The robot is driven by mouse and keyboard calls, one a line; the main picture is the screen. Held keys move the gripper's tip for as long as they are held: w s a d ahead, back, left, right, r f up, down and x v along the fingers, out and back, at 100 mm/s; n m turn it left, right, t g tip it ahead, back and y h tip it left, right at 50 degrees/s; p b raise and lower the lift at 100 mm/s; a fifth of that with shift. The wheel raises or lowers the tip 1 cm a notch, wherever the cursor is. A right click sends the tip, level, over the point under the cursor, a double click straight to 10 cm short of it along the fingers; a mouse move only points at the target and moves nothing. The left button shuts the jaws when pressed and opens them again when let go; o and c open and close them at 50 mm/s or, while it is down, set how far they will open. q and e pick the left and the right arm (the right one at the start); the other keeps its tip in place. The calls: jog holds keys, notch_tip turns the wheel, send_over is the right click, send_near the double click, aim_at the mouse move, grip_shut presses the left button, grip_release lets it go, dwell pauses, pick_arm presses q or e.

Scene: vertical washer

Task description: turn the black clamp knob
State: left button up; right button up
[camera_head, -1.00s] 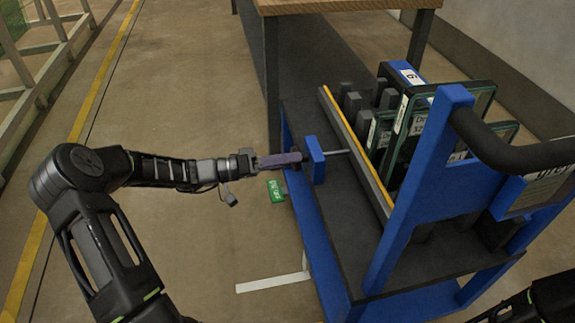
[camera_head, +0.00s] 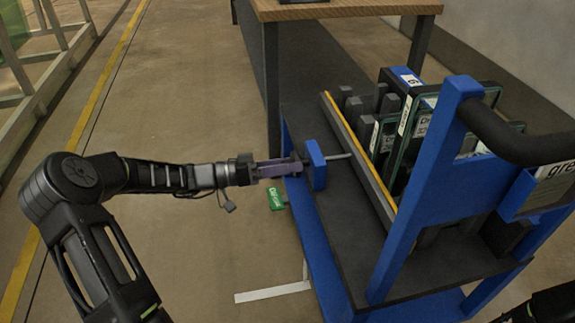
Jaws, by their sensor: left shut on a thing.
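My left gripper (camera_head: 286,167) reaches in from the left, its purple-grey fingers level and shut at the outer side of the blue clamp block (camera_head: 316,165). The black clamp knob (camera_head: 299,161) is at the fingertips, mostly hidden by them; only a small dark part shows against the block. A thin grey rod (camera_head: 339,156) runs from the far side of the block toward the yellow-edged bar (camera_head: 358,158). My right gripper is out of the picture; only a piece of my right arm shows at the bottom right corner.
The blue cart (camera_head: 410,213) carries dark-framed panels (camera_head: 415,120) and a black handle (camera_head: 510,140). A wooden-topped table (camera_head: 345,9) stands behind it. A green label (camera_head: 276,198) is below the gripper. The floor on the left is clear.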

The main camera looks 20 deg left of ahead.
pick_arm(q)
jog(key=o, duration=1.4)
jog(key=shift+s+a, duration=0.1)
jog(key=p+v, duration=0.2)
jog(key=v, duration=0.5)
jog(key=shift+s+a, duration=0.2)
jog(key=shift+a, duration=0.05)
jog(key=shift+a, duration=0.1)
